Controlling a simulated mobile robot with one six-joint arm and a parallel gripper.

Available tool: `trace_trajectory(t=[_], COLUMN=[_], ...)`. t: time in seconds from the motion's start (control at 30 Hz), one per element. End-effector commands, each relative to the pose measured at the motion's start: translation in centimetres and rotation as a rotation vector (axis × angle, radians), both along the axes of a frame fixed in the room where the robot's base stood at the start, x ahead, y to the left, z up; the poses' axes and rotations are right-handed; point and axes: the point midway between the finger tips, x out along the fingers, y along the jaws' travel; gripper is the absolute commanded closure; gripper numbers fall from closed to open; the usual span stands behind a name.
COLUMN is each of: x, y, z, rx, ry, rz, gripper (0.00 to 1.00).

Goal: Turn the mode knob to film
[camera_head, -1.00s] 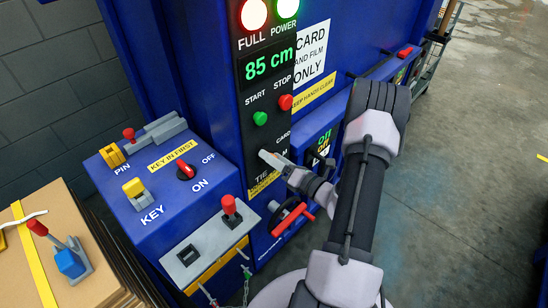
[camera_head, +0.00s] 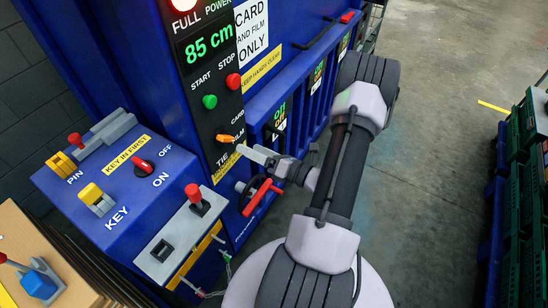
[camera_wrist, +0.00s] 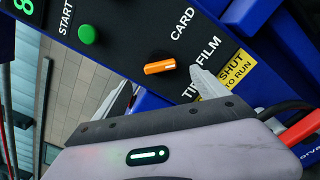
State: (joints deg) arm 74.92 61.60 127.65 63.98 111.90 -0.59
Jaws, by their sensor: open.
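The mode knob (camera_head: 226,138) is an orange bar on the black control panel, below the green start button and red stop button. In the wrist view the knob (camera_wrist: 160,67) lies with its right end toward the FILM label; CARD is above that and TIE below. My gripper (camera_head: 246,151) is just right of and below the knob in the head view, apart from it. In the wrist view my gripper (camera_wrist: 163,88) has its fingers spread, one on each side below the knob, with nothing between them. The knob is fully visible there.
A red-handled wheel (camera_head: 257,194) sits below my gripper. A blue box (camera_head: 128,175) with a red switch and yellow key stands left. A grey lever plate (camera_head: 178,240) is at its front. Green crates (camera_head: 518,180) stand at the right; the floor between is clear.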

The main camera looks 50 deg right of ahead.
Motion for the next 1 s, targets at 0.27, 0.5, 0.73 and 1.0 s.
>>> trace_trajectory(t=[0.27, 0.5, 0.73, 1.0], x=[-7.5, -9.2, -9.1, -6.0], y=[-0.7, -0.6, -0.7, 3.3], z=[0.1, 0.0, 0.0, 2.2], rx=[0.0, 0.001, 0.0, -0.175], ry=[0.0, 0.0, 0.0, 0.027], rz=[-0.004, 0.001, 0.001, 0.246], gripper=[0.16, 0.16, 0.16, 0.16])
